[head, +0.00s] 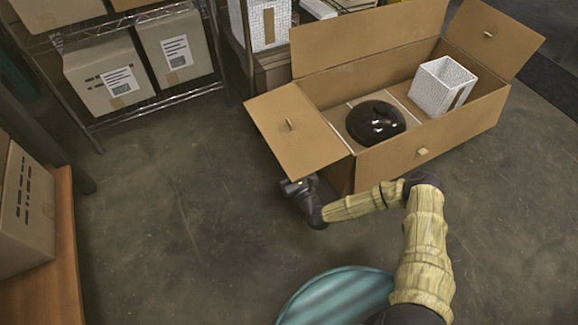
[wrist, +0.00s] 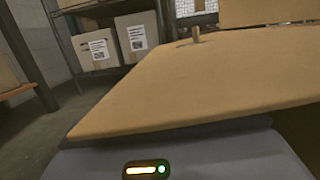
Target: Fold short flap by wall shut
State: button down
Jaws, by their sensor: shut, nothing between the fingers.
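An open cardboard box (head: 338,171) stands on the floor. Its left short flap (head: 284,140) sticks outward, roughly level, with a small peg on it. Its right short flap (head: 492,40) leans outward at the far end, also with a peg. The back long flap (head: 365,36) stands up. My gripper (head: 288,184) is shut and empty, below the near edge of the left flap. In the wrist view, the left flap (wrist: 200,85) spreads close over the grey gripper housing and hides the fingertips. I cannot tell whether they touch the flap.
Inside the box are a glossy black dome (head: 375,122) and a white patterned lampshade (head: 441,86). A wire shelf (head: 165,97) with cartons stands at the back left. An orange-brown table (head: 52,285) with a carton is at the left edge. Floor left of the box is clear.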

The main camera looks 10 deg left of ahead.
jog(key=r+m+p, duration=0.1)
jog(key=r+m, duration=0.2)
jog(key=r, duration=0.1)
jog(key=r+m+t+h, duration=0.1)
jog(key=r+m, duration=0.2)
jog(key=r, duration=0.1)
jog(key=w+d+r+m+h+p, duration=0.1)
jog(key=r+m, duration=0.2)
jog(key=r, duration=0.1)
jog(key=shift+d+t+p, duration=0.1)
jog(key=shift+t+p, duration=0.2)
jog(key=shift+w+d+r, duration=0.3)
jog(key=shift+r, duration=0.35)
jog(key=shift+r, duration=0.1)
notch_tip(320, 180, up, 10)
jog(key=p, duration=0.5)
jog(key=shift+p, duration=0.4)
